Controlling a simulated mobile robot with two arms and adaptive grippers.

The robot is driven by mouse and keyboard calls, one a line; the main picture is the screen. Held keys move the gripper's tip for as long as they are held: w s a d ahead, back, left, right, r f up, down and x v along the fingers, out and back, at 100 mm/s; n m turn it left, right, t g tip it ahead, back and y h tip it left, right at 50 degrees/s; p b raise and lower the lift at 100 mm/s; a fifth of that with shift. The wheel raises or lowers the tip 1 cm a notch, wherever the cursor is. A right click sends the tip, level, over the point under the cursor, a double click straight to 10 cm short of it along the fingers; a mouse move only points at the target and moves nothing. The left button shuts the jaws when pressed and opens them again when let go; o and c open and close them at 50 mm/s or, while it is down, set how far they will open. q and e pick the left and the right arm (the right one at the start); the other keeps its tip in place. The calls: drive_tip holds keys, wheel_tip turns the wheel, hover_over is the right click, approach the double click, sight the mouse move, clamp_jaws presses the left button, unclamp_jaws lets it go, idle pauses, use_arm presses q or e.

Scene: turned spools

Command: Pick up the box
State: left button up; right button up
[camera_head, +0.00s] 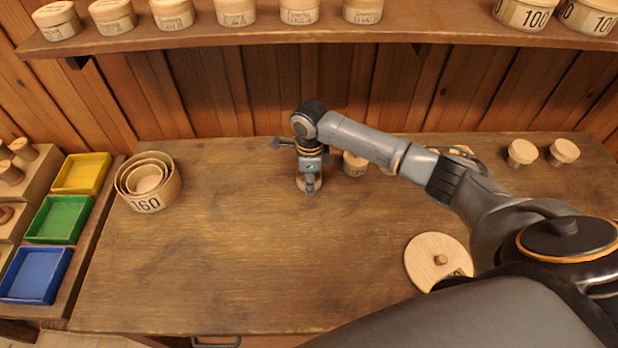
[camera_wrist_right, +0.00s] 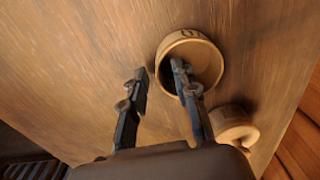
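A small round wooden box (camera_wrist_right: 205,45), open at the top and dark inside, stands on the wooden worktop. In the head view the box (camera_head: 300,184) is mostly hidden by my right gripper (camera_head: 311,184), which points down at it. In the right wrist view my right gripper (camera_wrist_right: 158,73) is open. One finger is over or inside the box's opening, and the other is outside its wall on the left. The wall lies between the two fingers, with no visible grip on it. I cannot tell whether either finger touches it. My left gripper is not in view.
Another small round wooden piece (camera_wrist_right: 236,127) stands close beside the box. Nested round boxes (camera_head: 147,203) are at left, beside yellow, green and blue trays (camera_head: 58,222). A round lid (camera_head: 433,258) lies front right. Knobbed pieces (camera_head: 522,152) stand back right. A shelf (camera_head: 300,33) overhangs the back.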

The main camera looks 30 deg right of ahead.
drive_tip(key=shift+c, duration=0.2)
clamp_jaws()
drive_tip(key=shift+r, duration=0.15)
